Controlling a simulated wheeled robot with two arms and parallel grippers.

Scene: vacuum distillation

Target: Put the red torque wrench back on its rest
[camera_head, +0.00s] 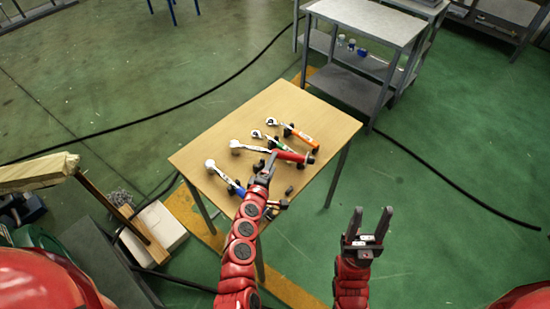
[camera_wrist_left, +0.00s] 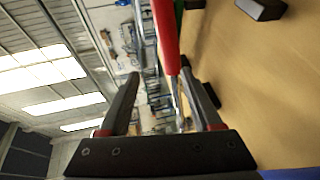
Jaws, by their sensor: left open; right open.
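The red torque wrench (camera_head: 293,156) is on or just above the wooden table, its silver head to the left and its red handle to the right. My left gripper (camera_head: 267,166) is open near the middle of this wrench. In the left wrist view the red handle (camera_wrist_left: 166,35) and its metal shaft show between the two open fingers (camera_wrist_left: 165,90); contact cannot be told. Small black rest blocks (camera_head: 315,150) stand on the table; one also shows in the left wrist view (camera_wrist_left: 262,8). My right gripper (camera_head: 371,222) is open and empty, to the right of the table.
Wrenches with orange (camera_head: 302,137), green (camera_head: 276,143) and blue (camera_head: 236,187) handles lie close by on the table (camera_head: 215,142). The table's right front part is clear. A grey shelf cart (camera_head: 370,18) stands behind. A white box (camera_head: 160,228) is on the floor at left.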

